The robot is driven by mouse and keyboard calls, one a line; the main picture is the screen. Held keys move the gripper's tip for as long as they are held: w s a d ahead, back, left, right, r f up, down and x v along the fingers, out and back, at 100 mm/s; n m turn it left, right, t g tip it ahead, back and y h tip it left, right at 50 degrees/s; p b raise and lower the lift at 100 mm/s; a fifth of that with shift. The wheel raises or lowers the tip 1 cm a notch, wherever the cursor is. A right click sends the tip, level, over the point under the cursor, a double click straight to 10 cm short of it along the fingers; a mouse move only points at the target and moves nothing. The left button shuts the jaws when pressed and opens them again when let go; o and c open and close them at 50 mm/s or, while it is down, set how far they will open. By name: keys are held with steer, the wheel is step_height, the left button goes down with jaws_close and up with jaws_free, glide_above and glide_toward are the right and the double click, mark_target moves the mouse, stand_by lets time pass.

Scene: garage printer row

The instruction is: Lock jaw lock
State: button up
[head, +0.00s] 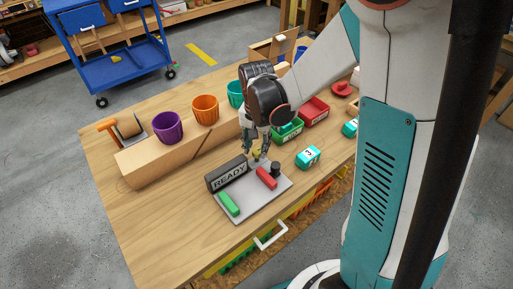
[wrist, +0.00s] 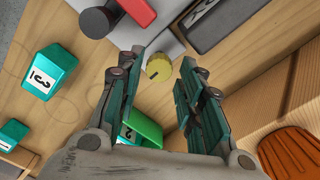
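A grey fixture plate (head: 250,201) on the workbench carries a black READY sign (head: 228,175), a red block (head: 266,178), a green block (head: 229,204) and a black knob (head: 275,168). A small yellow round knob (wrist: 159,68) with a dark line across its face sits at the plate's far end. No part carries a readable jaw lock label. My gripper (head: 257,149) points down over that end. In the wrist view its fingers are open, with the yellow knob showing between and just beyond the tips. Contact cannot be told. The red block (wrist: 137,10) and black knob (wrist: 97,22) also show there.
Teal numbered boxes (head: 308,157) stand right of the plate. Green (head: 288,131) and red (head: 314,111) bins lie behind. A wooden riser (head: 150,171) with purple (head: 168,126) and orange (head: 205,109) cups runs along the far side. The bench's left front is clear.

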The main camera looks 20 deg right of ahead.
mark_target(257, 152)
step_height(257, 152, up, 10)
stand_by(0.4)
steer(key=shift+r, duration=0.1)
steer(key=shift+s+r, duration=0.1)
steer(key=s+r+n+t, duration=0.3)
steer(key=s+n, duration=0.1)
steer(key=s, duration=0.3)
steer(key=s+r+n+t, duration=0.3)
steer(key=s+r+t, duration=0.1)
steer(key=s, duration=0.3)
steer(key=shift+s+d+r+n, duration=0.2)
steer(key=shift+s+d+n, duration=0.05)
steer(key=shift+s+n, duration=0.15)
stand_by(0.6)
